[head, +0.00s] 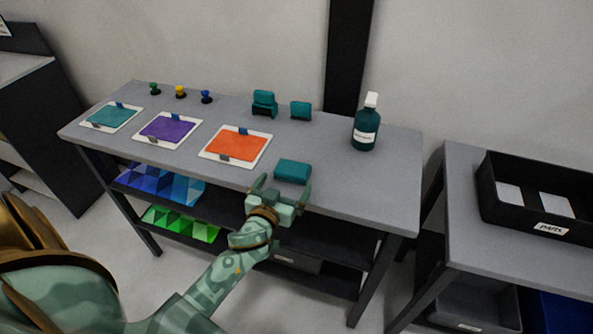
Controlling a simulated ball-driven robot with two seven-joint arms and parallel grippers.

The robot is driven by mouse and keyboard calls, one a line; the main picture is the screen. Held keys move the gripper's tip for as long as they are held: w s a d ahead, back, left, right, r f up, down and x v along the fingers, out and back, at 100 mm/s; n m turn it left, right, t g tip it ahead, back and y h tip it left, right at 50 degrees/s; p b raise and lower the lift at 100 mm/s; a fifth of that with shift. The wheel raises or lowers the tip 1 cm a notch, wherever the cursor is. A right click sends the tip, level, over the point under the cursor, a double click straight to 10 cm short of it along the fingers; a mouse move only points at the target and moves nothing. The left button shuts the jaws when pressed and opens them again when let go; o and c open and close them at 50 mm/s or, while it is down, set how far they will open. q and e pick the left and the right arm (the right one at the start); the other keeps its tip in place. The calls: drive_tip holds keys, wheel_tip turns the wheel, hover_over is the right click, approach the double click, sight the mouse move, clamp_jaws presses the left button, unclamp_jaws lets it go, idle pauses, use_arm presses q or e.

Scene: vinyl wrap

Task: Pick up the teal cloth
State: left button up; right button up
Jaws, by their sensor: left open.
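The teal cloth (292,171), a small folded block, lies on the grey table (335,200) near its front edge. My left gripper (283,187) is open just in front of the cloth, at the table's front edge, with its fingers spread left and right. Nothing shows between its fingertips, and I cannot tell whether it touches the cloth. My right gripper is not in view.
White boards with teal (110,116), purple (170,131) and orange (237,144) sheets lie to the left. Small knobs (180,92), teal blocks (264,103) and a dark bottle (366,125) stand behind. A black bin (540,232) sits on the right table.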

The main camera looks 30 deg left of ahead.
sight(293, 170)
use_arm(q)
drive_tip(key=shift+w+f, duration=0.15)
drive_tip(key=shift+w, duration=0.45)
drive_tip(key=x, duration=0.5)
drive_tip(key=shift+w+a, duration=0.2)
drive_tip(key=shift+w, duration=0.15)
drive_tip(key=c, duration=0.9)
